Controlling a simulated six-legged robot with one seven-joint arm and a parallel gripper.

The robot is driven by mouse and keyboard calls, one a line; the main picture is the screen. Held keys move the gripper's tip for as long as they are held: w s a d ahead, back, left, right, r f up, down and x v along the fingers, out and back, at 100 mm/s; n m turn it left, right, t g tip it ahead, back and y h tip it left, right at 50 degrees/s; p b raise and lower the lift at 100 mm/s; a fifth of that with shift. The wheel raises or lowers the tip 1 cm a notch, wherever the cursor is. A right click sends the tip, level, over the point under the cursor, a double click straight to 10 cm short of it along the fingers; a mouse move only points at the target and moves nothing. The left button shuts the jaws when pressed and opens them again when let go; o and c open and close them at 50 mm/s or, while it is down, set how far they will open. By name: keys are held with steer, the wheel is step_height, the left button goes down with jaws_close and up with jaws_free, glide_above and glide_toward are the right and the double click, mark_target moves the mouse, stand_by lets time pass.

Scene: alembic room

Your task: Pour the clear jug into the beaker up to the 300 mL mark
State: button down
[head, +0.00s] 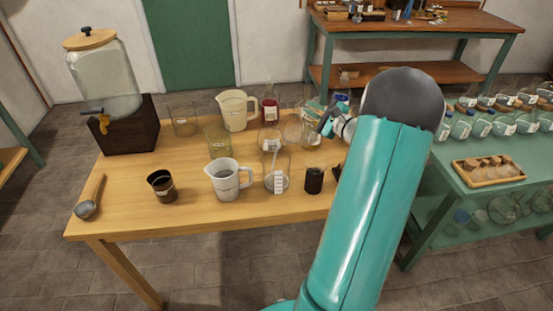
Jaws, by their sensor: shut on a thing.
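My gripper (327,123) is over the back right part of the wooden table, partly hidden by my arm. It is shut on a clear glass vessel (294,129), which looks like the clear jug and seems tilted to the left. The beaker (279,167) is a clear glass vessel with a white scale strip, upright on the table below and left of the gripper. The jug's mouth appears near and above the beaker's rim. The overlapping glass hides the exact gap, and I cannot read the liquid level or the marks.
A translucent handled jug (224,180) stands left of the beaker; a dark jar (314,180) stands right. A dark cup (162,185), ladle (88,207), amber glass (217,141), cream pitcher (235,110), red bottle (269,104) and dispenser (104,80) share the table (125,212).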

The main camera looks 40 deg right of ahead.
steer(key=shift+a+r+n, duration=0.6)
steer(key=shift+r+n, duration=0.2)
steer(key=shift+r, duration=0.1)
steer(key=shift+a+r+n, duration=0.6)
steer(key=shift+r+n, duration=0.2)
steer(key=shift+r, duration=0.1)
stand_by(2.6)
steer(key=shift+d+f+m, duration=0.95)
steer(key=shift+f+m, duration=0.15)
steer(key=shift+f, duration=0.15)
steer(key=shift+d+f+m, duration=0.3)
steer(key=shift+f+m, duration=0.1)
steer(key=shift+f, duration=0.1)
steer(key=shift+d+f+m, duration=0.25)
steer(key=shift+f+m, duration=0.15)
steer(key=shift+f, duration=0.1)
steer(key=d+f+m, duration=0.5)
steer(key=f+m, duration=0.2)
steer(key=m, duration=0.2)
steer(key=shift+w+m, duration=0.15)
steer(key=shift+m, duration=0.15)
